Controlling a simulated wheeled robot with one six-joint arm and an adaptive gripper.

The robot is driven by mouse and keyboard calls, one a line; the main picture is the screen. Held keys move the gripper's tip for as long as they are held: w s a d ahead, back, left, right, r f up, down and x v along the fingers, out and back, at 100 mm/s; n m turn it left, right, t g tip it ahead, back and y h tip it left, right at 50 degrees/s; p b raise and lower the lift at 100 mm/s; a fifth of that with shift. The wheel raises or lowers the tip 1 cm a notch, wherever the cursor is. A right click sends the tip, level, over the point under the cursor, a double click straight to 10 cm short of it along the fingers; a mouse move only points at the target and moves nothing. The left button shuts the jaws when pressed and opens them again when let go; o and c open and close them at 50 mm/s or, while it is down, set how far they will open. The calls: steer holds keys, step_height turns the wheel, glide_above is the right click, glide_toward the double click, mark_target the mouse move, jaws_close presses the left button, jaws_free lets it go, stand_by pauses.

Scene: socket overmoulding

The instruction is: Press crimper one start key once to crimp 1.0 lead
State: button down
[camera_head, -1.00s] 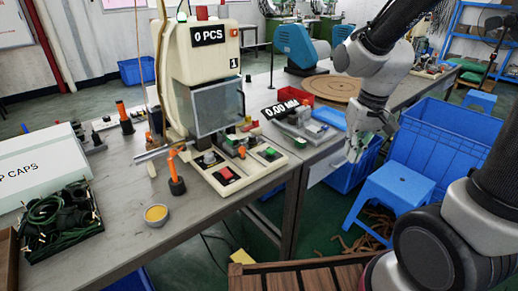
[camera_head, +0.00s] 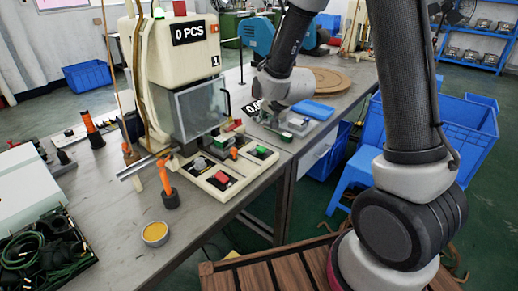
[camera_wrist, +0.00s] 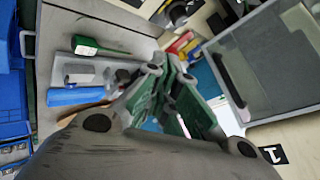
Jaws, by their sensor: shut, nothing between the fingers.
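Crimper one (camera_head: 180,55) is the cream machine with a "0 PCS" display, a "1" label and a clear guard. Its base (camera_head: 228,187) carries a red key (camera_head: 221,178) and a green key (camera_head: 263,150) at its front edge; I cannot tell from markings which is the start key. My gripper (camera_wrist: 163,75) is shut and empty, its green-padded fingers together in the wrist view. In the head view it hangs right of the guard, above the bench beyond the base, apart from the keys. The guard (camera_wrist: 270,60) also shows right of my fingers in the wrist view.
An orange-handled tool (camera_head: 168,185) and a bowl of yellow material (camera_head: 155,233) stand left of the base. A grey tray with a green-topped tool (camera_wrist: 97,46) and a blue piece (camera_wrist: 75,96) lies beside my gripper. Blue crates (camera_head: 460,140) stand on the right.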

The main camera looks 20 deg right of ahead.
mark_target(261, 149)
steer(key=shift+f, duration=4.4)
steer(key=shift+f, duration=0.15)
steer(key=shift+f, duration=0.25)
